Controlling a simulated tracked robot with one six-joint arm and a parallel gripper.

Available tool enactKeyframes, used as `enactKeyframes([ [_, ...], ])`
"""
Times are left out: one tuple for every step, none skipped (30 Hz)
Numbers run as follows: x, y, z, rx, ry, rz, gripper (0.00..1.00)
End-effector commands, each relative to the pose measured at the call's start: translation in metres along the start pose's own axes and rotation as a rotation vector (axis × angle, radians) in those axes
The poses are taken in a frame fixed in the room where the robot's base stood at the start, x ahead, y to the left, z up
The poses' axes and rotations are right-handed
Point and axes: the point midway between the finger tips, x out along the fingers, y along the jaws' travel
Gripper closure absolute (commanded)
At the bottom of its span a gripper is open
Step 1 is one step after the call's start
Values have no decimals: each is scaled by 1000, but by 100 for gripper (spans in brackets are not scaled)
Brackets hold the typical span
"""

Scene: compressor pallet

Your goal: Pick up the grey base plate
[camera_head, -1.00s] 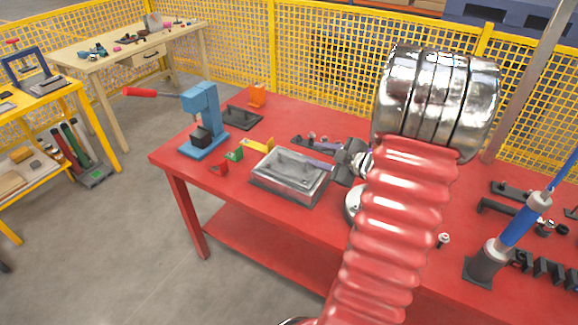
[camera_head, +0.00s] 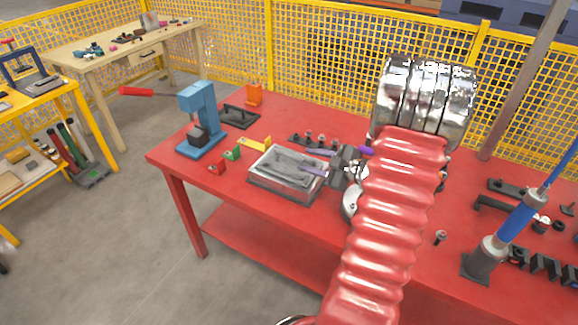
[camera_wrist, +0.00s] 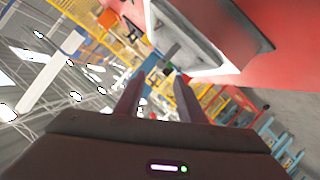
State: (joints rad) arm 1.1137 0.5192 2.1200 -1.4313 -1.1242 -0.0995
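A shallow grey metal tray (camera_head: 270,187) lies on the red table, with a flat grey plate-like piece (camera_head: 285,166) in it. I take this piece for the grey base plate, but its outline is hard to make out. My gripper (camera_head: 313,161) is at the tray's right end, its purple-tinted fingers pointing left over it. I cannot tell whether they touch anything. In the wrist view my gripper (camera_wrist: 157,82) has its two fingers apart with nothing held between them. The grey tray (camera_wrist: 205,55) shows tilted at the top there, beyond the fingers.
A blue press (camera_head: 203,120) with a red handle stands at the table's left, beside a dark plate (camera_head: 240,117). Small red, green and yellow blocks (camera_head: 233,154) lie left of the tray. Dark fittings (camera_head: 310,140) lie behind it. A blue cylinder tool (camera_head: 515,225) stands right.

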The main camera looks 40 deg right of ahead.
Motion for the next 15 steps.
enactKeyframes([
  [9, -1, 0, 0, 1, -2, 64],
  [14, -1, 0, -1, 1, -3, 64],
  [20, -1, 0, 0, 2, -3, 64],
  [24, -1, 0, 0, 2, -2, 64],
  [28, -1, 0, 0, 2, -2, 64],
  [33, -1, 0, 0, 1, -2, 64],
  [35, -1, 0, 0, 1, -2, 64],
  [38, 0, 0, 0, 0, -1, 64],
  [40, 0, 0, 0, 0, 0, 64],
  [41, 0, 0, 0, 0, 0, 64],
  [42, 0, 0, 0, 0, 0, 64],
  [42, 0, 0, 0, 0, 0, 64],
  [42, 0, 0, 0, -1, 0, 64],
  [42, 0, 0, 0, -1, 0, 64],
  [42, 0, 0, 0, 0, 0, 64],
])
